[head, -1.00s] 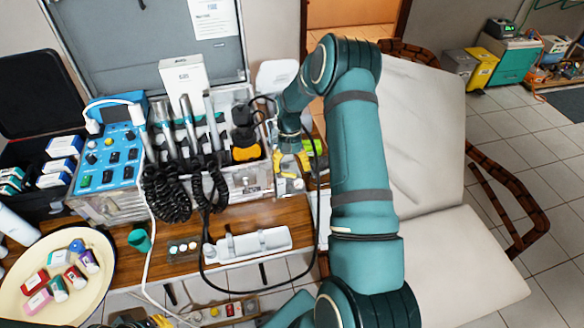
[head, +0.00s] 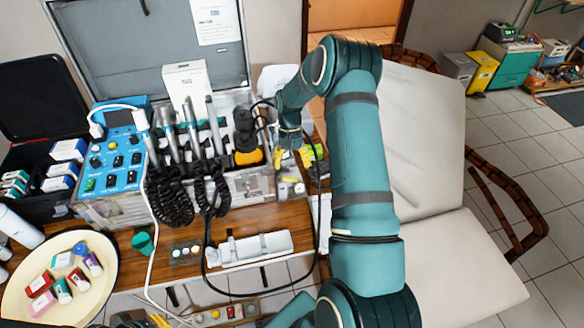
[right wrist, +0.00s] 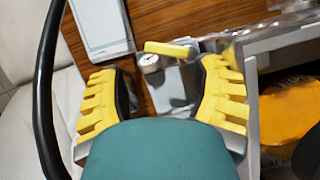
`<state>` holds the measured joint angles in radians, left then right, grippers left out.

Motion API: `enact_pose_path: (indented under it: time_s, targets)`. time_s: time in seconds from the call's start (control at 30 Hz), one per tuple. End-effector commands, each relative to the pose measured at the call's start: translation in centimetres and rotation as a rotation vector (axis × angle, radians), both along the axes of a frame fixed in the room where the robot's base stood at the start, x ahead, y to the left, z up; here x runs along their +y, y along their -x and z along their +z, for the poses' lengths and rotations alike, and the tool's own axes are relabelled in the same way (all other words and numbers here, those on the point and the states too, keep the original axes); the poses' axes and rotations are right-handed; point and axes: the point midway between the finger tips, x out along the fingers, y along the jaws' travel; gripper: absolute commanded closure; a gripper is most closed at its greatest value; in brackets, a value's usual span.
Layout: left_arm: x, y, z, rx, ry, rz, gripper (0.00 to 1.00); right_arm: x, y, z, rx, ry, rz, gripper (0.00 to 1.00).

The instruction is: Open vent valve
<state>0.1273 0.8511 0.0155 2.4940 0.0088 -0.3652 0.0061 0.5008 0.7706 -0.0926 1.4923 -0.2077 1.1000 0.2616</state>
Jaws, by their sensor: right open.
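A valve with a yellow lever (right wrist: 167,49) and a metal body (right wrist: 150,65) shows between the fingers in the right wrist view. The lever lies roughly crosswise, a little beyond the fingertips. My right gripper (right wrist: 162,85) is open around this spot, with clear space between each yellow finger and the valve. In the head view my right gripper (head: 291,158) is at the right end of the dental unit (head: 248,183), and the arm partly hides that area. A dark and yellow shape at the bottom left edge may be my left gripper (head: 160,320); its jaws are not clear.
Handpieces with coiled black hoses (head: 168,195) stand left of the right gripper. A black hose (right wrist: 46,90) runs close beside it. An orange-topped part (right wrist: 288,112) is at right. A white reclining chair (head: 430,150) stands to the right.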

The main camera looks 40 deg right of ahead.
Motion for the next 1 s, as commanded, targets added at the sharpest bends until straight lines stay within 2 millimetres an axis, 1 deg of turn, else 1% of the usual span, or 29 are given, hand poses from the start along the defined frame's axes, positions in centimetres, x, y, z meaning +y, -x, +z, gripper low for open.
enact_pose_path:
  time_s: [0.03,0.1,1.0]
  targets:
    - [0.0,-0.1,0.3,-0.002,0.0,0.002,1.0,0.1,-0.4,0.7,-0.008,-0.002,0.001,0.15]
    - [0.0,-0.1,0.6,-0.003,0.0,0.002,1.0,-0.1,-0.5,1.1,-0.008,-0.002,0.0,0.15]
    - [0.2,-0.9,3.6,-0.02,-0.003,0.016,1.0,-2.2,-1.5,6.2,-0.003,0.004,-0.001,0.15]
